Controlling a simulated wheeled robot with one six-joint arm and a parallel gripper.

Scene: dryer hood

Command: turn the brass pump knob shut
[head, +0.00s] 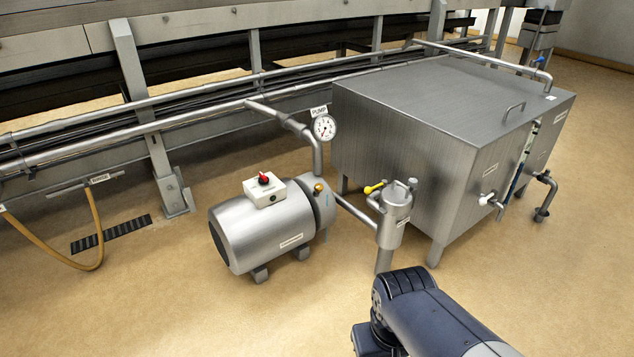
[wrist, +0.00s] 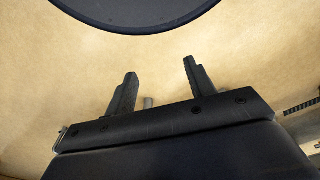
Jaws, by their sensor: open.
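The brass pump knob (head: 319,188) is a small golden knob on top of the right end of the grey cylindrical pump (head: 255,235), in the head view. How far it is turned is too small to tell. My gripper (wrist: 158,85) shows in the wrist view with its two dark fingers apart and nothing between them. Tan floor lies beyond the fingers. The gripper is not visible in the head view, where only my arm shows at the bottom right, in front of the pump and apart from it. The knob is not in the wrist view.
A white box with a red switch (head: 264,179) sits on the pump. A pressure gauge (head: 325,127) stands behind it. A filter canister (head: 395,215) with a yellow-handled valve (head: 374,188) and a large steel tank (head: 430,130) stand right. Floor in front is clear.

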